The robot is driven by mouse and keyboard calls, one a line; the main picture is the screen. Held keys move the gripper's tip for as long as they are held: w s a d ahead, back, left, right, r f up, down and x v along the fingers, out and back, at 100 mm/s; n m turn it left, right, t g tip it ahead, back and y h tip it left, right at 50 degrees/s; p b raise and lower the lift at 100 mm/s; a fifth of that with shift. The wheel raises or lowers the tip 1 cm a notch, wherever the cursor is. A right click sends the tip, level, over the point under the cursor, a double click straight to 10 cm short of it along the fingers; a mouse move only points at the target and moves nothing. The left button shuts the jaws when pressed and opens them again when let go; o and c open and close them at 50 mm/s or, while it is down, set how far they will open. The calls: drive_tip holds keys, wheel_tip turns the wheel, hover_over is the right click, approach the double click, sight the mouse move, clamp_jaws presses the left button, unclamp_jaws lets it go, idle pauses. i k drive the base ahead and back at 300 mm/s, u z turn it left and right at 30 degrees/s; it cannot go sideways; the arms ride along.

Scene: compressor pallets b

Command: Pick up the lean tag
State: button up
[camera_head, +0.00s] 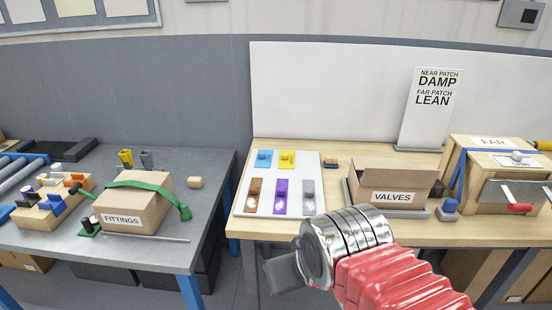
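No tag in view carries a readable word "lean", so I cannot tell which is the lean tag. A white board (310,197) lies on the right table. At its back are a blue tag (264,159) and a yellow tag (287,159), each with a small knob. In its front row are brown (254,190), purple (281,195) and grey (308,193) plates, each with a pale patch. A sign (432,107) reads "NEAR PATCH DAMP, FAR PATCH LEAN". My gripper (284,273) is a dark grey part in front of the table's near edge; its fingers are not clear.
An open box labelled VALVES (391,196) stands right of the board. Wooden boxes, one labelled FAR (494,142), stand at the far right. The left table holds a green-strapped FITTINGS box (121,218) and a peg block (49,207). A gap separates the tables.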

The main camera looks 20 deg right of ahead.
sight(264, 159)
drive_tip(key=u, duration=0.05)
drive_tip(key=i, duration=1)
drive_tip(key=z, duration=0.05)
